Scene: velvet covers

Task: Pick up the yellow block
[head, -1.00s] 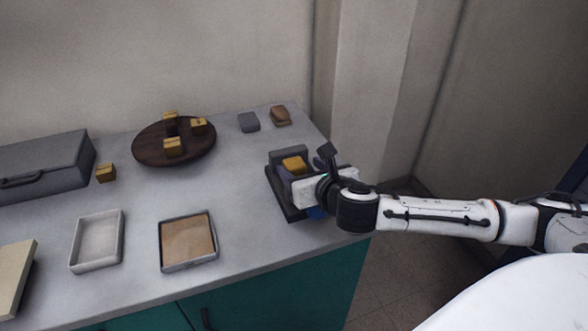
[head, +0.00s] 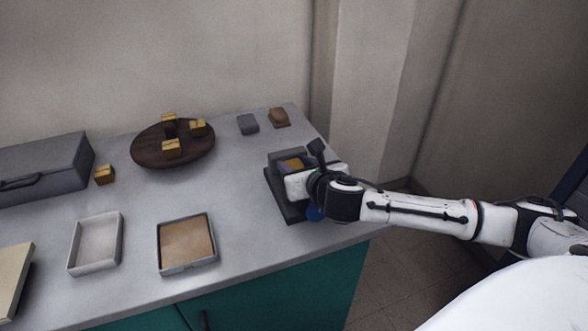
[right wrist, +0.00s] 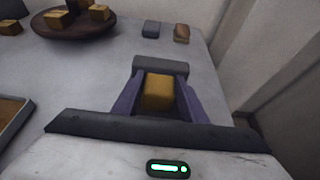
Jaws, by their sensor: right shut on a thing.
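The yellow block (right wrist: 158,92) sits between the two purple fingers of my right gripper (right wrist: 157,100) in the right wrist view, with a grey block-like piece just beyond it. I cannot tell whether the block is clear of the stand. My left gripper is not in view.
A dark round board (head: 190,154) with several yellowish cubes stands at the back. A grey block (head: 248,123) and a brown block (head: 279,117) lie behind the stand. A white tray (head: 73,269), a brown-bottomed tray (head: 187,269) and a grey case (head: 75,160) are to the left.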

